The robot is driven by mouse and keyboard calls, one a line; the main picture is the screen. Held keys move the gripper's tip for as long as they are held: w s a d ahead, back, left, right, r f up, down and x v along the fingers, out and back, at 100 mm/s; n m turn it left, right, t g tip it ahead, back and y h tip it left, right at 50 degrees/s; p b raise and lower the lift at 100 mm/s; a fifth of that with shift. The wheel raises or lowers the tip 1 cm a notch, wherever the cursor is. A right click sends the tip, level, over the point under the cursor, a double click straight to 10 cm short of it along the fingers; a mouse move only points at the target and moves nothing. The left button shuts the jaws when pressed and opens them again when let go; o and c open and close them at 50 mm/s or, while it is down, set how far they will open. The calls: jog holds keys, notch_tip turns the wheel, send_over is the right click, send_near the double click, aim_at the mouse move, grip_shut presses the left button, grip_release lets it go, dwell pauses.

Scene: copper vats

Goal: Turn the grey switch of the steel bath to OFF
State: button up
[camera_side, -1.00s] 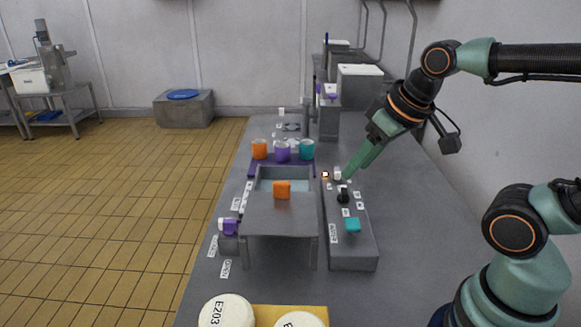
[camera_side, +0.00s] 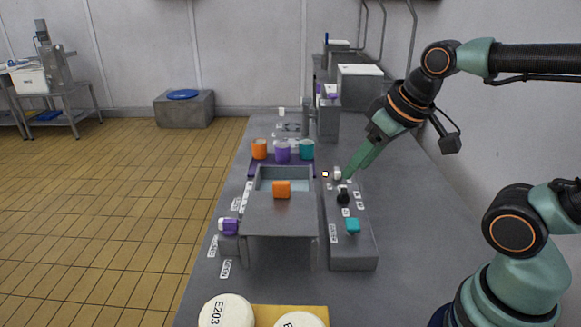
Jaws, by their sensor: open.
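The steel bath (camera_side: 280,215) stands on the bench, with pale blue liquid showing in its open far part and an orange block (camera_side: 281,189) on it. Along its right side runs a grey control panel (camera_side: 353,258). A small pale grey switch (camera_side: 338,173) sits near the panel's far end, beside a small lit lamp (camera_side: 325,174). Its setting is too small to read. My gripper (camera_side: 348,176) points down and left, its tips close to the right of the switch. Whether they touch it cannot be told. The jaw gap is hard to see from this side.
A black knob (camera_side: 344,195) and a teal knob (camera_side: 352,226) are nearer on the panel. Orange, purple and teal cups (camera_side: 283,151) stand behind the bath. A purple knob (camera_side: 229,226) is at its left. White round lids (camera_side: 227,312) lie in front. The bench right of the panel is clear.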

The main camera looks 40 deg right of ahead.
jog(key=w+d+r+m+g, duration=0.2)
jog(key=w+d+r, duration=0.15)
jog(key=w, duration=0.35)
jog(key=m+g, duration=0.4)
jog(key=m, duration=0.3)
send_over(337, 169)
notch_tip(337, 169, down, 10)
jog(key=f, duration=0.1)
notch_tip(337, 169, down, 11)
jog(key=shift+s+f, duration=0.1)
jog(key=shift+f, duration=0.05)
jog(key=shift+c, duration=0.3)
grip_shut()
